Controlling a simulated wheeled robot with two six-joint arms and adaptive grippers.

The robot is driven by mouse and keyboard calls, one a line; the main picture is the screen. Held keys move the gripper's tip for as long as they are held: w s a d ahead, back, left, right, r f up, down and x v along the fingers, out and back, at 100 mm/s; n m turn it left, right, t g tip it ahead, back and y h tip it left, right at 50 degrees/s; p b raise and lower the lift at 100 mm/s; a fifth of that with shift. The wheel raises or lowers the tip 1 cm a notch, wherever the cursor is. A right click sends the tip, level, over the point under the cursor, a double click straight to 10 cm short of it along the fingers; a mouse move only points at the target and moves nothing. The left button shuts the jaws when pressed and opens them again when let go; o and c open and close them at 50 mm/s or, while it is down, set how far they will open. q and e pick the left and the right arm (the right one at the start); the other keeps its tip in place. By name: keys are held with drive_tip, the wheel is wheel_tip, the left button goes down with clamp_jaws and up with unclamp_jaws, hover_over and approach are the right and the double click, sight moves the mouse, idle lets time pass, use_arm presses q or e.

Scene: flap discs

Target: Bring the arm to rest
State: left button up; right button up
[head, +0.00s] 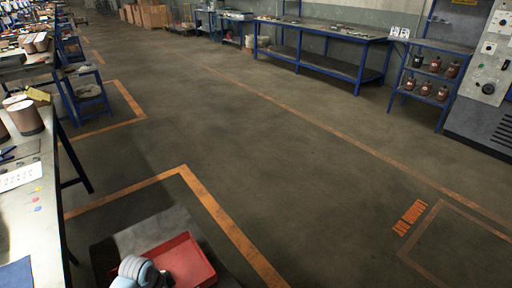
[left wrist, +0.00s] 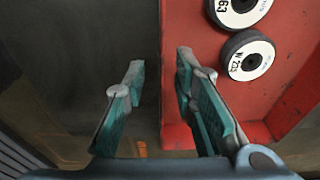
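My left gripper (left wrist: 158,68) is open, its two teal-padded fingers apart with nothing held between them. In the left wrist view the edge of a red tray (left wrist: 185,20) passes behind the right finger. Two dark discs with white labelled faces lie in the tray: one (left wrist: 238,8) is cut by the top edge, the other (left wrist: 247,57) is just below it. The fingers are clear of both discs. The red tray (head: 188,262) also shows at the bottom of the head view, partly behind a grey and light-blue part of my arm. My right gripper is not in view.
A workbench (head: 42,215) with brown cylinders (head: 27,117) runs along the left. Blue-framed benches (head: 325,68) and a shelf of small containers (head: 425,85) stand along the far wall, beside a grey machine (head: 490,85). The middle floor (head: 260,150) is clear, marked with orange lines.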

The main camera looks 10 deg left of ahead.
use_arm(q)
drive_tip(key=f, duration=0.3)
drive_tip(key=shift+w+d+f+b, duration=0.1)
drive_tip(key=shift+w+d+b, duration=0.1)
drive_tip(key=shift+b, duration=0.2)
wheel_tip(320, 180, up, 4)
drive_tip(key=shift+a+f+p, duration=0.1)
drive_tip(key=shift+p, duration=0.9)
drive_tip(key=shift+r, duration=0.6)
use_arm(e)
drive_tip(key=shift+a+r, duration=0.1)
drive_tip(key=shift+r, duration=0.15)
